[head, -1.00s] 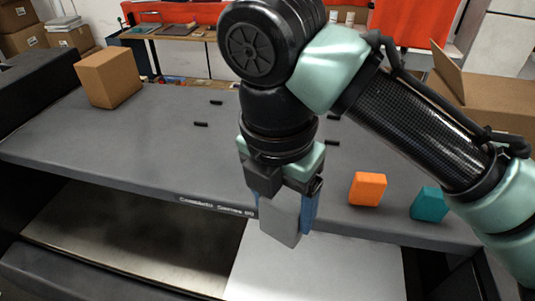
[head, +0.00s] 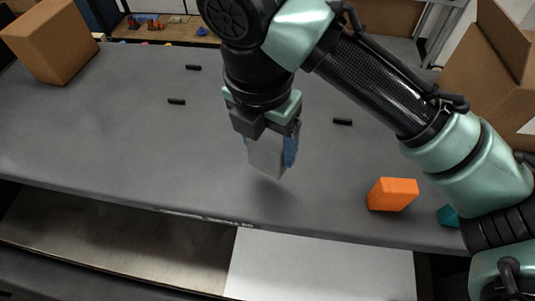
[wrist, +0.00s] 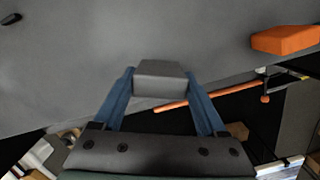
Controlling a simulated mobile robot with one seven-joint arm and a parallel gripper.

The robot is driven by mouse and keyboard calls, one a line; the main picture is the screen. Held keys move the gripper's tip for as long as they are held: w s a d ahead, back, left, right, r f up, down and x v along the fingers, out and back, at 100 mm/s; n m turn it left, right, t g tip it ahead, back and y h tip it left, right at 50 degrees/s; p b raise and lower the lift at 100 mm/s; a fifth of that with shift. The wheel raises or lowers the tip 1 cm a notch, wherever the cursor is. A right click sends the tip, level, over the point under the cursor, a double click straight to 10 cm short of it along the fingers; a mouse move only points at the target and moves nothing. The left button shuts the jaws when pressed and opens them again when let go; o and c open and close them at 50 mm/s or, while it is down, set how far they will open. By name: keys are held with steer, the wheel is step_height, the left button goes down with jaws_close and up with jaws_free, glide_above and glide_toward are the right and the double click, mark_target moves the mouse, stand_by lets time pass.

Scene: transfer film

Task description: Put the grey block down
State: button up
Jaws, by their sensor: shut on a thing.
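The grey block (head: 266,155) is held between the blue fingers of my gripper (head: 272,152), which is shut on it. In the head view the block hangs over the dark grey tabletop (head: 130,135), left of the orange block. A soft shadow lies on the table just below it, and a small gap seems to remain, though its exact height is hard to tell. In the wrist view the block (wrist: 160,80) sits between both blue fingertips, with the grey table beyond it.
An orange block (head: 392,194) and a partly hidden teal block (head: 448,216) stand to the right. A cardboard box (head: 50,42) is at the back left and an open carton (head: 490,75) at the right. Small black pieces (head: 177,101) lie on the table. The table's middle left is clear.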

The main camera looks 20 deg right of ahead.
mark_target(268, 162)
steer(key=shift+f, duration=2.5)
steer(key=shift+f, duration=0.1)
steer(key=shift+f, duration=0.15)
steer(key=o, duration=1.3)
steer(key=r, duration=0.8)
steer(key=a+r, duration=0.1)
steer(key=r, duration=0.3)
steer(key=shift+s+a+r, duration=0.1)
steer(key=shift+s+r, duration=0.15)
steer(key=shift+s, duration=0.1)
